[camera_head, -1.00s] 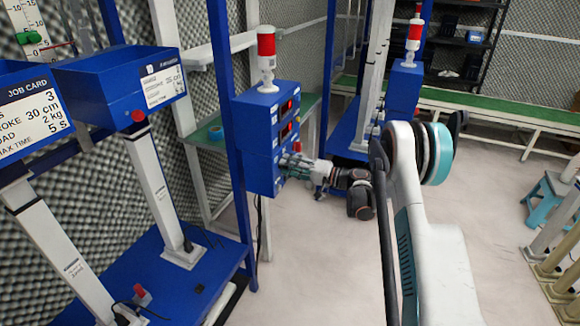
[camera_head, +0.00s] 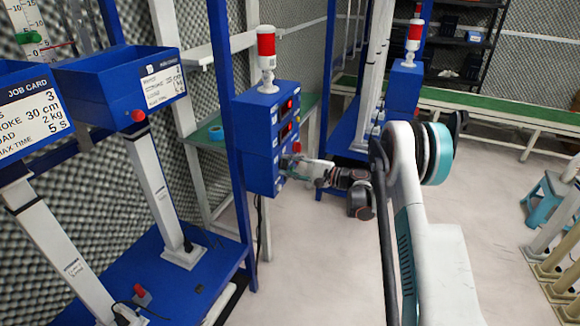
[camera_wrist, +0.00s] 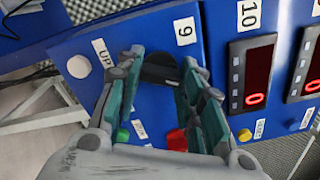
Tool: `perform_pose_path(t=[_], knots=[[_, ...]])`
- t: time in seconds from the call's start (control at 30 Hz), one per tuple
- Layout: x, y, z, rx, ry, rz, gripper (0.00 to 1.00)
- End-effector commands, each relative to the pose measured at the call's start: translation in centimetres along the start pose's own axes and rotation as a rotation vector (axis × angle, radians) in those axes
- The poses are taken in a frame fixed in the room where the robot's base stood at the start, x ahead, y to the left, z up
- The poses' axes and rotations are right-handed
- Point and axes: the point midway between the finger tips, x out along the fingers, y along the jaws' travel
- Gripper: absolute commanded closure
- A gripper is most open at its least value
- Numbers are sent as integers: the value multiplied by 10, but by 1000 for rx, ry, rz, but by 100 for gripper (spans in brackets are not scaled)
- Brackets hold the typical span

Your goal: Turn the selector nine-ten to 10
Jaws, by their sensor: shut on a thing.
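The selector is a black knob (camera_wrist: 158,70) on a blue control box, seen between my fingers in the wrist view. A label "9" (camera_wrist: 186,31) sits just above it to the right and a label "10" (camera_wrist: 249,15) sits farther right. My gripper (camera_wrist: 163,66) has its teal-grey fingers shut on the knob, one on each side. The knob is partly hidden, and I cannot tell where it points. In the head view my gripper (camera_head: 291,166) is at the right face of the blue box (camera_head: 258,135); the knob is hidden there.
Red displays (camera_wrist: 257,75) are right of the knob. A red button (camera_wrist: 177,139) and a green button (camera_wrist: 122,135) lie below my fingers. A white button (camera_wrist: 79,66) is at the left, near an "UP" label. A red-topped lamp (camera_head: 266,42) stands on the box.

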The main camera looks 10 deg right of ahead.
Motion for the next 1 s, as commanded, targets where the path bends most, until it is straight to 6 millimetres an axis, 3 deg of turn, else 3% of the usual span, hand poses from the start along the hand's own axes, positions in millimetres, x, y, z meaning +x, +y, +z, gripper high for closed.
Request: perform_pose_path(t=[0.63, 0.67, 0.73, 1.0], knots=[[0, 1, 0, 52, 1, 1, 89], [0, 1, 0, 52, 1, 1, 61], [0, 1, 0, 52, 1, 1, 45], [0, 0, 0, 51, 0, 1, 45]])
